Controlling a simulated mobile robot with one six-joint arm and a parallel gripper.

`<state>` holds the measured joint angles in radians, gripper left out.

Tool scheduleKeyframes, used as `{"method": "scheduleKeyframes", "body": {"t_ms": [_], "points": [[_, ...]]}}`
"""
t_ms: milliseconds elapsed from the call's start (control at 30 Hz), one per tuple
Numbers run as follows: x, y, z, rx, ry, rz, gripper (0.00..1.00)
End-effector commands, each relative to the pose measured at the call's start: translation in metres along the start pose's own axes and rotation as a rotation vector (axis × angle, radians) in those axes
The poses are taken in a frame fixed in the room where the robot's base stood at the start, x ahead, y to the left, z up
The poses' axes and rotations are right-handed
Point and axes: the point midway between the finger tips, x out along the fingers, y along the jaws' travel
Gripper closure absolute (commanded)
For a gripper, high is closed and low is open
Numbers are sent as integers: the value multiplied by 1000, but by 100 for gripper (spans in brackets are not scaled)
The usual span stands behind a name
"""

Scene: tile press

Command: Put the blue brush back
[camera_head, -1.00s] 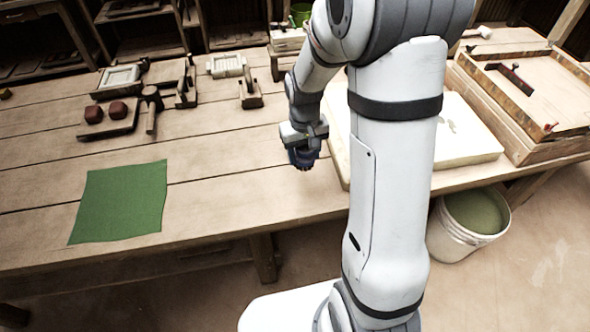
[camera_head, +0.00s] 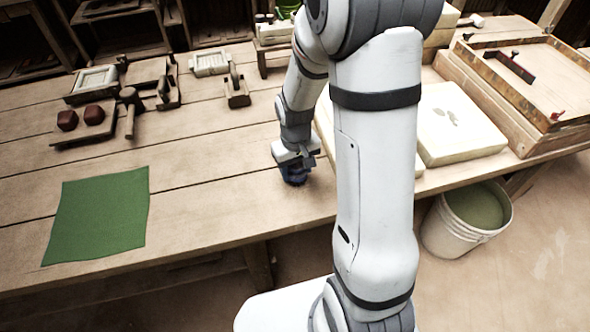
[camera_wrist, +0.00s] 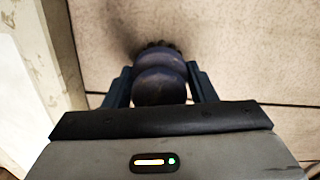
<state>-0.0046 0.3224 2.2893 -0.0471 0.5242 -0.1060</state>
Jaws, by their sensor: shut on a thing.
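My gripper (camera_head: 293,168) is low over the workbench, left of the pale slab, pointing down. It is shut on a round dark blue brush (camera_head: 293,177). In the wrist view the brush (camera_wrist: 160,80) sits between the two fingers, with dark bristles showing at its far edge. A dark shadow lies on the wood near the bristles. I cannot tell whether the bristles touch the bench.
A green cloth (camera_head: 98,217) lies flat at the left front of the workbench (camera_head: 215,205). Wooden tools and two red-brown lumps (camera_head: 80,117) are behind it. Pale slabs (camera_head: 455,125) and a wooden frame (camera_head: 525,85) stand right. A bucket (camera_head: 465,220) is on the floor.

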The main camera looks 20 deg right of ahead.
Motion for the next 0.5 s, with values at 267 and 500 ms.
{"method": "scheduleKeyframes", "body": {"t_ms": [267, 500], "points": [[4, 0, 0, -1, 1, 0, 74], [7, -1, 0, -1, 1, 0, 39]]}}
